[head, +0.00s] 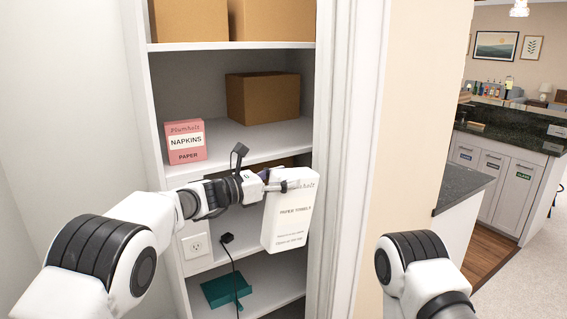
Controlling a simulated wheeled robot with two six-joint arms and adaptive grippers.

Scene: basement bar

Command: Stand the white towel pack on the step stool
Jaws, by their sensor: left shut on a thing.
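The white towel pack (287,222) is a white box with "paper towels" lettering, in the head view just right of centre. My left gripper (283,186) is shut on its upper left part and holds it up in front of the shelves, slightly tilted. The fingers cover part of the pack's top. My right arm shows at the lower right, but its gripper is out of view. I see no step stool in this view.
White shelves hold a pink napkins box (185,141), a brown box (262,97) and a teal object (226,290) low down. A white door frame (345,150) stands close to the pack's right. A dark counter (461,186) and open floor lie at the right.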

